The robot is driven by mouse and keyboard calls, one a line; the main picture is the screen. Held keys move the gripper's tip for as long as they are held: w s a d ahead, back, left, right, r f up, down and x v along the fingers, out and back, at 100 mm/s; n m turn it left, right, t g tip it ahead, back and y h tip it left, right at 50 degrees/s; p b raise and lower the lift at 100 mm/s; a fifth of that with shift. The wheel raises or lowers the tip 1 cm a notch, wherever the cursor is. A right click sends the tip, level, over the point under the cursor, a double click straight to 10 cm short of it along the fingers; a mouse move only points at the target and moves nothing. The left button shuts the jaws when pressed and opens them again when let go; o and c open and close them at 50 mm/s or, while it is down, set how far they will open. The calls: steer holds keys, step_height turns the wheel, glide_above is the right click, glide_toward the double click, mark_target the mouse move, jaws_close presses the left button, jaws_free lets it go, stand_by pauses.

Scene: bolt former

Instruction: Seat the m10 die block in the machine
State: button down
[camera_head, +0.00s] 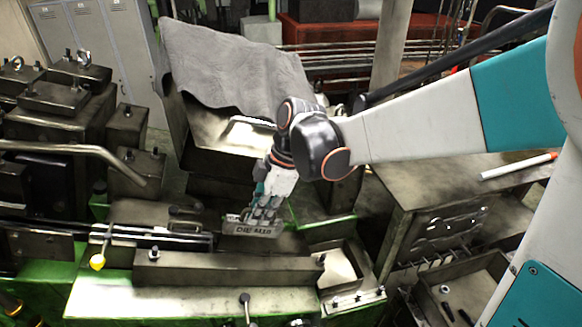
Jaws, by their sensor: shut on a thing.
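The m10 die block (249,227) is a small grey metal block. The lettering on its near face seems to read "DIE M10". It is just behind a long dark metal bar on the machine (215,300). My gripper (262,212) points down from above and is shut on the block's upper part, with its fingers hiding some of it. The block looks roughly level, slightly tilted in the picture. I cannot tell whether it touches the machine surface below or hangs just above it.
The long bar (225,270) lies in front of the block. A dark rod (165,238) ends close to its left. A metal box draped with a grey cloth (235,65) stands behind. A workbench (440,200) with a white marker (518,166) is at right. An open tray (340,262) sits right of the bar.

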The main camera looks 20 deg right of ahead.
mark_target(255, 236)
steer(key=shift+b+x, duration=1.05)
steer(key=shift+x, duration=0.9)
steer(key=shift+s, duration=0.15)
steer(key=shift+s+a+f+b, duration=0.1)
steer(key=shift+a+f+b, duration=0.15)
steer(key=shift+f+b, duration=0.35)
steer(key=shift+b+x, duration=2.75)
steer(key=shift+x, duration=0.1)
stand_by(1.9)
steer(key=c, duration=1.1)
jaws_free()
